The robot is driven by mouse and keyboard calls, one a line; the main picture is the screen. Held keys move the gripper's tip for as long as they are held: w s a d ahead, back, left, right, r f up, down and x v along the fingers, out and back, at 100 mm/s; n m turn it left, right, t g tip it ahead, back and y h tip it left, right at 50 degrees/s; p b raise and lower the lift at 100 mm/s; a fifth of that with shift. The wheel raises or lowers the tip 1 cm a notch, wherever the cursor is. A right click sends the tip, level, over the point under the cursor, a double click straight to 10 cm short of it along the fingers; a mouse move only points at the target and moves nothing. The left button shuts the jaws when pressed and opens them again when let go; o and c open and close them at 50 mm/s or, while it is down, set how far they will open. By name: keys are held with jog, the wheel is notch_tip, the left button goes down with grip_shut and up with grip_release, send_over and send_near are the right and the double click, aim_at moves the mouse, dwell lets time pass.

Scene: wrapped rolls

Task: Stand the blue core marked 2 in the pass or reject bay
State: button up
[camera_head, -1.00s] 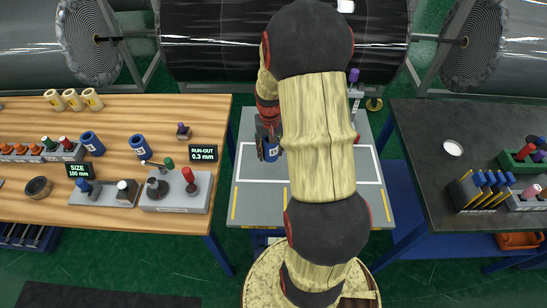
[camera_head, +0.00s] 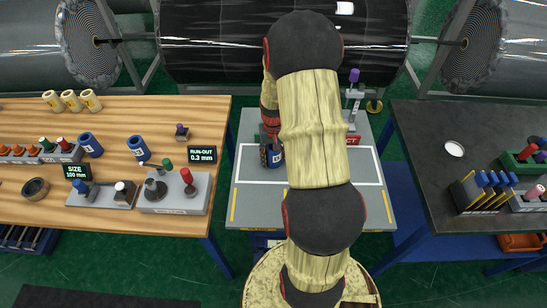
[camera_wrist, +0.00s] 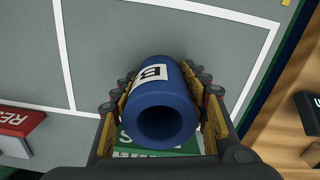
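A blue core (camera_head: 273,157) with a white label is between the fingers of my gripper (camera_head: 269,142), at the left bay of the grey table (camera_head: 245,205). In the wrist view the core (camera_wrist: 160,110) shows its open end toward the camera, and the finger pads lie along both sides. A green sign (camera_wrist: 150,143) lies partly hidden behind the core. A red sign (camera_wrist: 20,120) marks the other bay. I cannot tell whether the core's base touches the surface.
Two more blue cores (camera_head: 90,145) and (camera_head: 139,149) stand on the wooden bench (camera_head: 110,115) at the left, beside gauges and a run-out display (camera_head: 203,155). A dark bench (camera_head: 430,150) is at the right. My arm hides the table's middle.

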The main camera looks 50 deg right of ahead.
jog(key=o, duration=0.4)
jog(key=w+a+r+n+p, duration=0.1)
jog(key=a+r, duration=0.2)
jog(key=r, duration=0.7)
jog(key=w+a+r+p, duration=0.15)
jog(key=a+r, duration=0.25)
jog(key=r, duration=0.5)
jog(key=s+a+r+n+t+h, duration=0.1)
jog(key=s+a+r+n+t, duration=0.2)
jog(key=a+r, duration=0.75)
jog(key=s+a+r+n+t, duration=0.1)
jog(key=s+a, duration=0.2)
jog(key=a, duration=0.2)
jog(key=s+a+r+n, duration=0.1)
jog(key=s+a+r, duration=0.1)
jog(key=s+a, duration=0.1)
jog(key=s+a+r+n+t+y, duration=0.1)
jog(key=s+a+n, duration=0.1)
jog(key=s+a, duration=0.2)
jog(key=shift+a+r+t, duration=0.15)
jog(key=shift+a+r, duration=0.05)
jog(key=shift+a, duration=0.45)
jog(key=shift+a+r+t, duration=0.15)
jog(key=shift+a+r, duration=0.05)
jog(key=shift+a, duration=0.45)
